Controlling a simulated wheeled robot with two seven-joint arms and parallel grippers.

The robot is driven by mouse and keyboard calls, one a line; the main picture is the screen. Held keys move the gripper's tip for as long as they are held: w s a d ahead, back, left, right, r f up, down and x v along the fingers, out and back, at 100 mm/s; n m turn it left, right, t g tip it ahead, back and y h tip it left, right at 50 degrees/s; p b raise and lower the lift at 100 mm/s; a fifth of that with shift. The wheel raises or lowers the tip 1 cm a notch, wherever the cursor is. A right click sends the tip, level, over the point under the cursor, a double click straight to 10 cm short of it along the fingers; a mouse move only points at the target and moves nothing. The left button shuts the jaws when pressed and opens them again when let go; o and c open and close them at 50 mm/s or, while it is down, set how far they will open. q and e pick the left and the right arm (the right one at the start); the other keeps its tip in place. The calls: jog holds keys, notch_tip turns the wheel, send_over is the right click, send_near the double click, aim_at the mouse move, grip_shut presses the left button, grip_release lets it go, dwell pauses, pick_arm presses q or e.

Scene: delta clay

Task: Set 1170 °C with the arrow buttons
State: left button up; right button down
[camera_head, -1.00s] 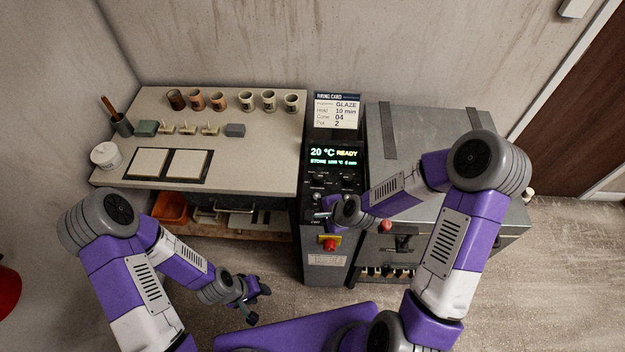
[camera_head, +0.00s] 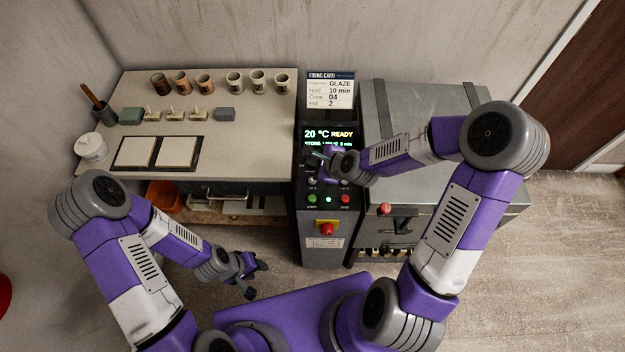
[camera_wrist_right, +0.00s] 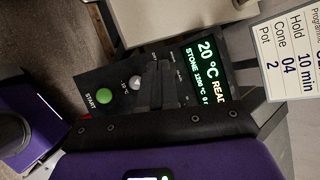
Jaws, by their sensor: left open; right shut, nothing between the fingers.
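The kiln controller (camera_head: 329,200) is a dark panel between the bench and the kiln. Its display (camera_head: 330,134) reads 20 °C READY, with a smaller line below; in the right wrist view the display (camera_wrist_right: 207,72) shows STONE 1200 °C in that line. My right gripper (camera_head: 314,159) is shut and empty, over the upper button area just below the display, hiding most arrow buttons. In the right wrist view its fingers (camera_wrist_right: 158,85) cover the panel beside a pale button (camera_wrist_right: 135,83) marked 10 °C. Contact cannot be told. My left gripper (camera_head: 256,280) is open and empty, low in front of the bench.
A green START button (camera_head: 312,199) and a red button (camera_head: 345,199) sit lower on the panel, above a red emergency knob (camera_head: 327,229). The firing card (camera_head: 331,90) stands behind the display. The bench (camera_head: 250,150) with cups is left; the kiln (camera_head: 420,120) is right.

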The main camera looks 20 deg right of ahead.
jog(key=b, duration=0.5)
send_over(314, 182)
notch_tip(314, 182, down, 7)
jog(key=shift+f, duration=0.1)
jog(key=shift+f+b, duration=0.25)
jog(key=shift+b, duration=0.15)
dwell(1.3)
jog(key=shift+f+b, duration=0.4)
jog(key=shift+b, duration=0.05)
jog(key=shift+f+b, duration=0.5)
dwell(0.4)
jog(key=shift+r, duration=0.1)
jog(key=shift+r+p, duration=0.7)
jog(key=shift+r, duration=0.15)
jog(key=shift+r, duration=0.1)
